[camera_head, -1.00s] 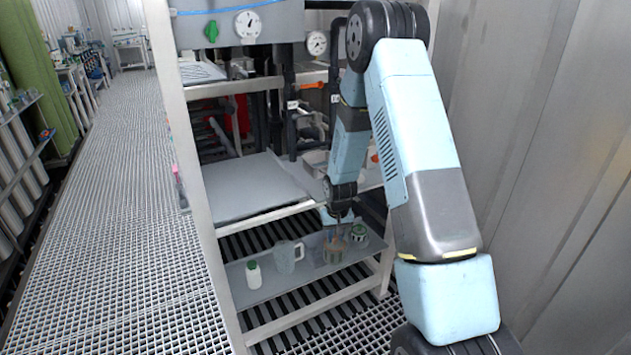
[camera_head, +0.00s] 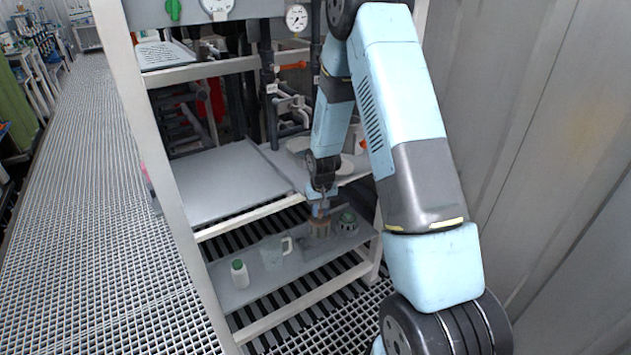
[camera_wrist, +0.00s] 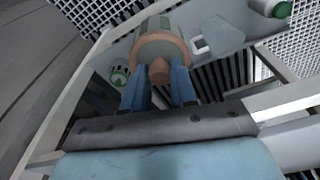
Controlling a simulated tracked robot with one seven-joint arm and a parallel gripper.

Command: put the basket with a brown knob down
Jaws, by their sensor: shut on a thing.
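The basket (camera_wrist: 165,30) is a pale grey-green cylinder with an orange-brown rim and a brown knob (camera_wrist: 158,72). In the wrist view the knob sits between the two blue fingers of my gripper (camera_wrist: 159,88), which is shut on it. In the head view the basket (camera_head: 320,228) hangs below my gripper (camera_head: 321,207), over the right part of the low grey shelf (camera_head: 255,290). I cannot tell whether its underside touches the shelf.
A green-topped jar (camera_head: 347,221) stands close to the basket's right. A clear jug (camera_head: 273,254) and a white green-capped bottle (camera_head: 240,274) stand to the left. A wider grey shelf (camera_head: 215,180) and white frame rails lie above. Bare shelf shows around the jug.

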